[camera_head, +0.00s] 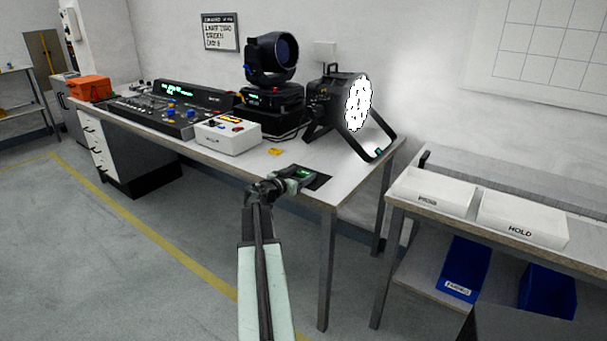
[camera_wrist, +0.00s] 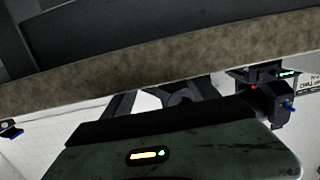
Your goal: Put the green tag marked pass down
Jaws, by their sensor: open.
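My gripper (camera_head: 302,174) is open at the front right corner of the long table, over or just above a dark pad (camera_head: 321,182). A small green patch (camera_head: 304,173) shows between or just behind its fingers. I cannot tell if this is the green tag, and no "pass" marking can be read. In the wrist view no tag can be made out; a dark green body with small lit marks fills the lower part.
A yellow tag (camera_head: 275,151) lies left of my gripper. A white switch box (camera_head: 228,137), a moving light (camera_head: 271,58) and a lit par can (camera_head: 338,97) stand behind. Right, a bench holds a white tray with a faint label (camera_head: 434,192) and a HOLD tray (camera_head: 522,219), with blue bins (camera_head: 464,268) below.

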